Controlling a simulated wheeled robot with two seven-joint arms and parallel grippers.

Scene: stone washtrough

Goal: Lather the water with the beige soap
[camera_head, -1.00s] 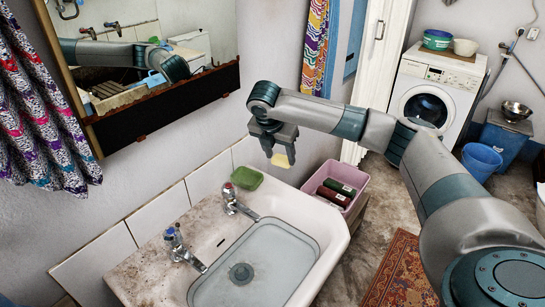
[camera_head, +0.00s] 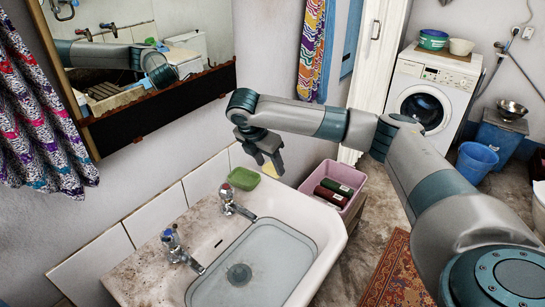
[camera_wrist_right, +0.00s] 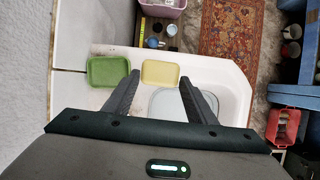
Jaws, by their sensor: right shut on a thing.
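The beige soap (camera_wrist_right: 160,73) is held between the fingertips of my right gripper (camera_wrist_right: 160,76) in the right wrist view. In the head view my right gripper (camera_head: 266,160) points down above the sink's back right corner, and the soap (camera_head: 269,170) shows only partly between its fingers. The white sink (camera_head: 322,222) holds greyish water (camera_head: 270,262) with a drain visible through it. The soap is above the rim, apart from the water. The green soap dish (camera_head: 245,179) is empty on the sink's back ledge. My left gripper is out of view.
Two taps, one red-topped (camera_head: 228,197) and one blue-topped (camera_head: 173,245), stand on the back ledge and reach over the basin. A pink crate (camera_head: 348,178) with bottles stands right of the sink. A mirror (camera_head: 150,45) hangs on the wall behind.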

